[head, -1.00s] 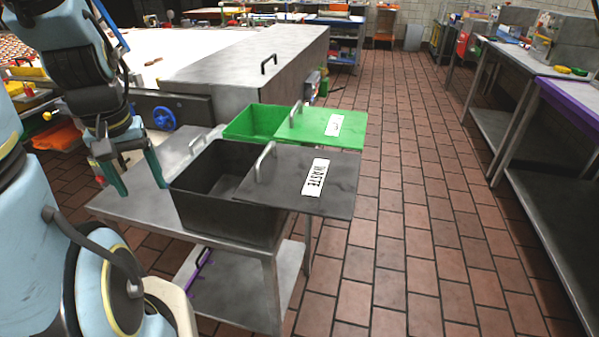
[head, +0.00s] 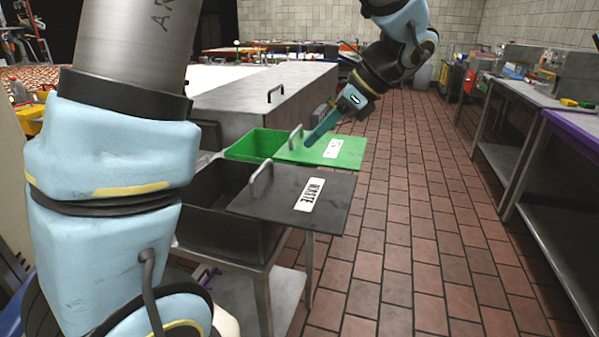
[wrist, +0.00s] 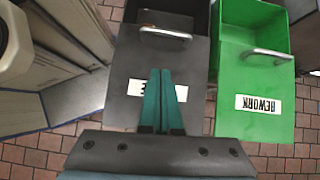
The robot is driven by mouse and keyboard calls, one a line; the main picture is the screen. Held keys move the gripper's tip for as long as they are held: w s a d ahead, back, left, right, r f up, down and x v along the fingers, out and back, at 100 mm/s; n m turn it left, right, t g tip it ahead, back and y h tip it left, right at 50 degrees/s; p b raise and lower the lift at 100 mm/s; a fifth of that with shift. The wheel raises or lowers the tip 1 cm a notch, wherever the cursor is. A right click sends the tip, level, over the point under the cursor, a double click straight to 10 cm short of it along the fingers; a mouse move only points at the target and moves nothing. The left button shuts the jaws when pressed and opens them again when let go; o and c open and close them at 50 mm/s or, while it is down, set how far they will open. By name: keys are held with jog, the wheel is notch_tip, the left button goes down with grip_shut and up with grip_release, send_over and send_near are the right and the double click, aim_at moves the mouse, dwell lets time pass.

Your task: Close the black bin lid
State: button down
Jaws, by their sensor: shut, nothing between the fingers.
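The black bin (head: 225,225) stands on a metal cart, its left part open. Its black lid (head: 335,205) is flat, slid off to the right and overhanging the cart. The lid has a metal handle (head: 262,175) near its left edge and a white WASTE label. My gripper (head: 309,143) is shut and empty, above the lids; in the head view its fingertips overlap the green lid. In the wrist view the fingers (wrist: 164,72) lie in front of the black lid (wrist: 190,85), covering part of its label, with the handle (wrist: 165,33) beyond the tips. I see no contact.
A green bin (head: 255,143) with a half-open green REWORK lid (head: 350,150) stands just behind the black bin. A metal cabinet (head: 230,95) is behind them. The tiled floor (head: 400,240) to the right is clear, up to counters along the right.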

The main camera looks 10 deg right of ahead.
jog(key=d, duration=0.1)
jog(key=p, duration=0.2)
send_near(276, 188)
jog(key=shift+w+a+f+m, duration=0.1)
jog(key=shift+w+a+m, duration=0.15)
jog(key=shift+a, duration=0.25)
jog(key=shift+w+a+f+m, duration=0.15)
jog(key=shift+w+a, duration=0.1)
jog(key=shift+a, duration=0.25)
jog(key=shift+w+a+f+p, duration=0.15)
jog(key=shift+w+a, duration=0.2)
jog(key=shift+a, duration=0.2)
jog(key=shift+w+a+f+p, duration=0.15)
jog(key=shift+w+a, duration=0.15)
jog(key=shift+a, duration=0.25)
jog(key=shift+w+a+f, duration=0.2)
jog(key=shift+w+a, duration=0.2)
jog(key=shift+a, duration=0.3)
jog(key=w+a, duration=0.4)
jog(key=a, duration=0.3)
jog(key=w+a, duration=0.4)
jog(key=a, duration=0.3)
jog(key=shift+a+p, duration=0.3)
jog(key=shift+p, duration=0.05)
